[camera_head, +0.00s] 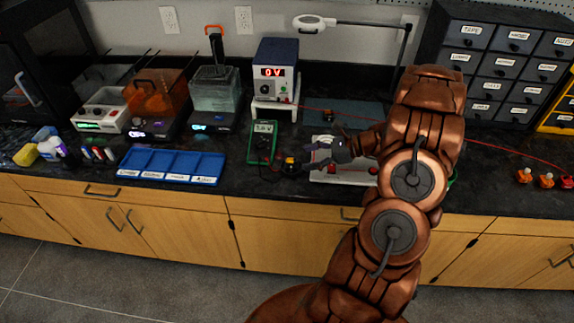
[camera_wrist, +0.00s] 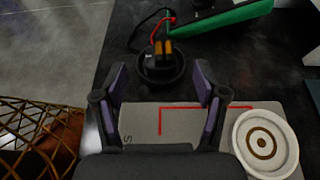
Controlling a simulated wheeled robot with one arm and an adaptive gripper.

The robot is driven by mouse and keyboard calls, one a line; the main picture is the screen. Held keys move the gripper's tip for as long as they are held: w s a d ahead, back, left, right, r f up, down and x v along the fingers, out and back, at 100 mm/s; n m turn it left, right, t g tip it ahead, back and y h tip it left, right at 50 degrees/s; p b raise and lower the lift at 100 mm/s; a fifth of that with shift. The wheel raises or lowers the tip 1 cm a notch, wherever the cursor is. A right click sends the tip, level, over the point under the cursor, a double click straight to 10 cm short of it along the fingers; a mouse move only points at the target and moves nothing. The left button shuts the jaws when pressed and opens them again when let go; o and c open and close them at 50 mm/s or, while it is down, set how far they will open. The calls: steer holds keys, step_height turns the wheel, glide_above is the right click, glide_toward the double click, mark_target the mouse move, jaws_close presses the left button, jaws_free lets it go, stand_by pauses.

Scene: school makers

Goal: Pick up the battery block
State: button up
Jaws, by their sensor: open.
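A small black block with orange-yellow parts, likely the battery block (camera_wrist: 162,49), sits upright in or on a round black base in the wrist view. A red and a black lead run at its top. In the head view it is a small dark and orange shape (camera_head: 291,165) near the counter's front edge, right of the green multimeter. My gripper (camera_head: 312,157) is just to its right in the head view. In the wrist view my gripper (camera_wrist: 160,88) is open and empty, its two purple-lined fingers apart, with the block ahead of the gap between them.
A light board (camera_wrist: 190,118) with red lines lies below my gripper, a white ringed disc (camera_wrist: 264,142) at its right. The green multimeter (camera_head: 263,142) stands close by with leads. A blue tray (camera_head: 172,165) is left. A power supply (camera_head: 275,72) stands on a white riser behind.

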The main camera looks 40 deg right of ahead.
mark_target(294, 161)
steer(key=shift+p+x, duration=0.9)
steer(key=shift+x, duration=1.65)
steer(key=shift+c, duration=0.4)
jaws_close()
